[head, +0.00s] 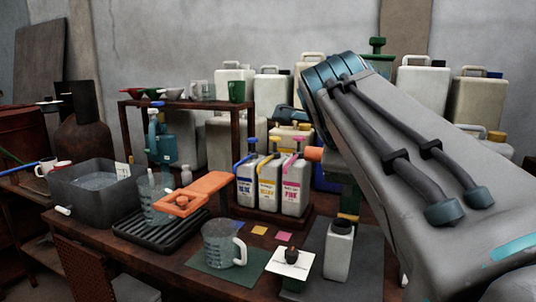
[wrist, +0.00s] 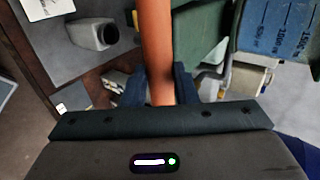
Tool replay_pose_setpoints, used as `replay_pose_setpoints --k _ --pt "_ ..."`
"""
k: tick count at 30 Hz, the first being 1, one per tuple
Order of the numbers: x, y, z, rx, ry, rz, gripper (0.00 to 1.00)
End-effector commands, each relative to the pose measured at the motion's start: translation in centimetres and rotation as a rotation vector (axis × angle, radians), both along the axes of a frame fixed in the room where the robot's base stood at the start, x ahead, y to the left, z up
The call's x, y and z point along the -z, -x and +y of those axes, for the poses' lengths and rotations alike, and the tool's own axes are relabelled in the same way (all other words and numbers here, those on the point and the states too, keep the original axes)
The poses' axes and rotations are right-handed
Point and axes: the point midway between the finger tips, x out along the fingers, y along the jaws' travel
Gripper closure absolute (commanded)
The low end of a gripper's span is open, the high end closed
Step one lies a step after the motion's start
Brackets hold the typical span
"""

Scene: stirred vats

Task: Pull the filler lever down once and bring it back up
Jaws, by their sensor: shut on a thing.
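The filler is a green stand; its body (head: 347,168) shows left of my arm and its top (head: 377,46) above my arm in the head view. The filler lever has an orange handle, whose end (head: 314,154) sticks out to the left there. In the wrist view the orange handle (wrist: 156,40) runs from the top edge down between my fingers. My gripper (wrist: 158,80) is shut on it. In the head view my arm hides the gripper and much of the filler. A white bottle (head: 338,255) stands upright below the filler's yellow nozzle; a pale bottle (wrist: 90,34) shows in the wrist view.
Blue, yellow and pink labelled jugs (head: 268,188) stand close left of the filler. A beaker (head: 222,246) stands on a green mat, beside a white card (head: 290,262). A grey basin (head: 95,187) and an orange paddle (head: 190,194) are further left. Large canisters stand behind.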

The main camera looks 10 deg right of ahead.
Motion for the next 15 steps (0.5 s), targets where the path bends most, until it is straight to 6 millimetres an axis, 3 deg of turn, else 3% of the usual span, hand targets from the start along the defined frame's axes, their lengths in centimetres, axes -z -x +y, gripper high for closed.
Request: replay_pose_setpoints --k 1,8,9,11,15 --pt "0.92 0.04 0.05 0.003 -0.01 0.022 1.0" --pt "1.03 0.01 0.1 0.002 -0.011 0.023 1.0" --pt "1.05 0.0 0.11 0.001 -0.012 0.024 0.71" --pt "1.07 0.0 0.1 0.001 -0.011 0.025 0.55" --pt "0.86 0.01 0.02 0.003 -0.009 0.02 0.52"
